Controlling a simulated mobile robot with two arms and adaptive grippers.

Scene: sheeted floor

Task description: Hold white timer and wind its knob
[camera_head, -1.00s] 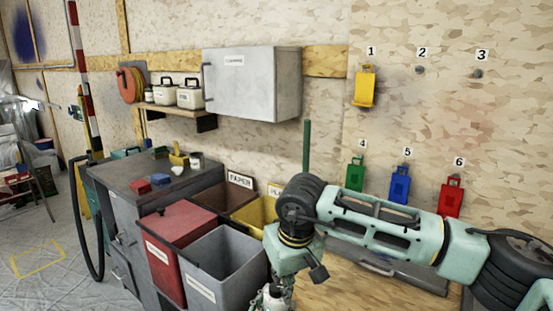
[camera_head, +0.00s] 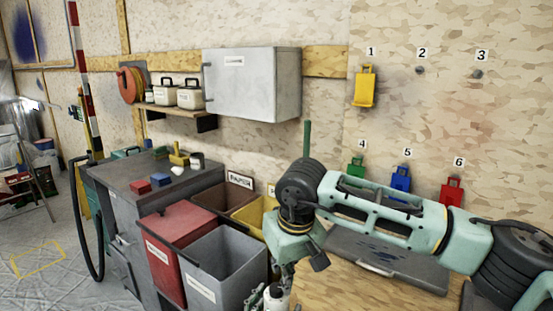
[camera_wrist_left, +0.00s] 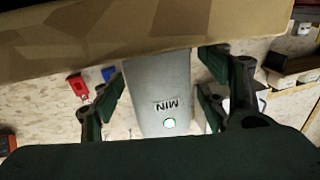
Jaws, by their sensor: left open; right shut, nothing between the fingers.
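The white timer (camera_head: 277,298) is partly in view at the bottom edge of the head view, below my right gripper. In the left wrist view, the pale grey body of the timer (camera_wrist_left: 158,90) shows an upside-down "MIN" label and a round green-white spot. It lies between the two spread fingers of my left gripper (camera_wrist_left: 165,95), which is open, with gaps on both sides. My left gripper (camera_head: 257,300) shows only in part at the bottom of the head view. My right gripper (camera_head: 286,268) points down just above the timer, shut and empty; its fingertips are hard to make out.
A wooden bench (camera_head: 340,290) with a grey case (camera_head: 410,268) lies below my right arm. Red (camera_head: 172,222) and grey (camera_head: 228,255) bins stand at left, beside a dark cabinet (camera_head: 125,175). Coloured tags hang on the wall behind.

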